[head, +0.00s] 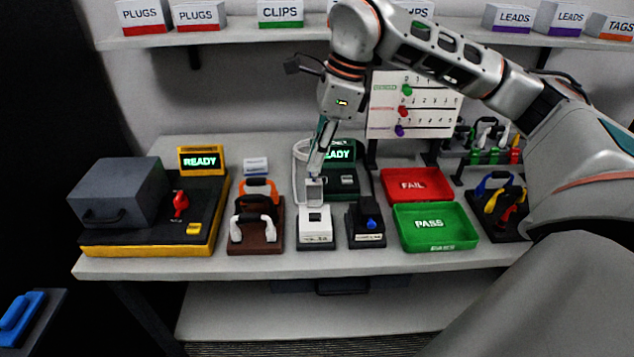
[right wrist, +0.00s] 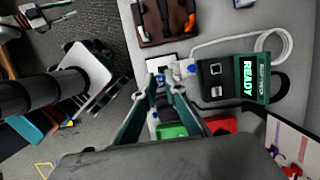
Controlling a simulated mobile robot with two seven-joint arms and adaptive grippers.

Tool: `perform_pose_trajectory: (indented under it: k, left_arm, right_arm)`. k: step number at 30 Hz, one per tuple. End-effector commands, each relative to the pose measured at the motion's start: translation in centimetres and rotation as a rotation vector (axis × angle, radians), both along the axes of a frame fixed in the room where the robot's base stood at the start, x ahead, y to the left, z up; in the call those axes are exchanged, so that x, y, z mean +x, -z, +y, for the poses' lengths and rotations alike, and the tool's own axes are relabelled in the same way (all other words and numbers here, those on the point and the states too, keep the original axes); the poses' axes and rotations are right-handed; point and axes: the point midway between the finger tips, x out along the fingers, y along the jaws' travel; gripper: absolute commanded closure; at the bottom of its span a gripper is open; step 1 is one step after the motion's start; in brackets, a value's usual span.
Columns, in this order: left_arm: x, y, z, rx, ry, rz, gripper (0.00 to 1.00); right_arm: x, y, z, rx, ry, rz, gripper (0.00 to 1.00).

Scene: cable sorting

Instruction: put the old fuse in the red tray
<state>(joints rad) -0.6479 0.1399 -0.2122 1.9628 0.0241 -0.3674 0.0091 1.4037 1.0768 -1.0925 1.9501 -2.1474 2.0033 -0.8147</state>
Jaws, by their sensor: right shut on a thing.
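The red tray (head: 417,184), marked FAIL, lies behind the green tray at the right of the bench. Part of it shows in the right wrist view (right wrist: 222,124). My right gripper (head: 314,186) points down above the white fuse holder (head: 316,238), left of the red tray. In the right wrist view its fingers (right wrist: 160,88) are close together over the pale holder. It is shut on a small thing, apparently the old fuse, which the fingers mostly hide. I cannot tell whether it is clear of the holder. My left gripper is not seen in the head view.
The green PASS tray (head: 435,227) is in front of the red tray. A black block with a blue knob (head: 367,224) stands between holder and trays. A tester reading READY (head: 342,180) with a white cable is behind. A brown rack of handles (head: 256,226) is left.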

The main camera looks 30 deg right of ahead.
Motion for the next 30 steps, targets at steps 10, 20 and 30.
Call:
perform_pose_trajectory:
  k: [10,20,30]
  left_arm:
    - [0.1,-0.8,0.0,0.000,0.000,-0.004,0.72]
    - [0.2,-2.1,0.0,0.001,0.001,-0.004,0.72]
    - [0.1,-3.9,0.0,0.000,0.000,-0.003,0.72]
  right_arm:
    - [0.0,-6.1,0.0,-0.001,-0.001,-0.001,0.99]
    - [0.0,-7.8,0.0,0.000,0.000,0.000,0.99]
    - [0.0,-9.1,0.0,0.000,-0.001,0.000,0.99]
